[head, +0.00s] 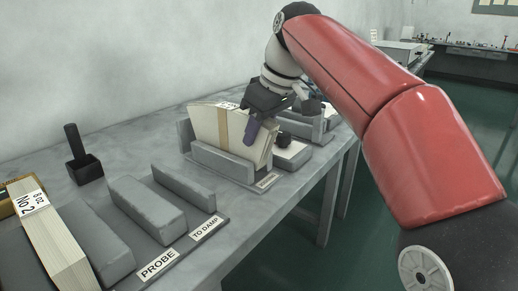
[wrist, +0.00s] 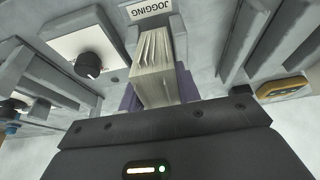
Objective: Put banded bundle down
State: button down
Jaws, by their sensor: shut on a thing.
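The banded bundle (head: 207,122) is a thick stack of cream sheets with a tan band. It stands upright between the low grey walls of a holder (head: 222,164), which the wrist view marks JOGGING (wrist: 152,10). My gripper (head: 250,128) comes from above and behind, shut on the bundle with purple fingers. In the wrist view the bundle (wrist: 158,62) shows between the fingers, its sheet edges slightly fanned. The front wall hides the bundle's lower edge, so I cannot tell if it touches the holder's floor.
Empty slots between grey blocks (head: 148,205) labelled PROBE (head: 157,265) and TO DAMP (head: 206,229) lie to the left. A stack labelled No 2 (head: 50,235) stands far left. A white plate with a black knob (wrist: 89,64) adjoins the holder.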

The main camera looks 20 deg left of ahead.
jog(key=shift+f+b, duration=0.7)
jog(key=shift+f, duration=0.35)
jog(key=shift+f, duration=0.1)
jog(key=shift+f, duration=0.1)
jog(key=c, duration=1)
grip_release()
jog(key=shift+r, duration=0.5)
jog(key=p+v, duration=0.4)
jog(key=v, duration=0.7)
jog(key=shift+s+d, duration=0.15)
jog(key=shift+d, duration=0.1)
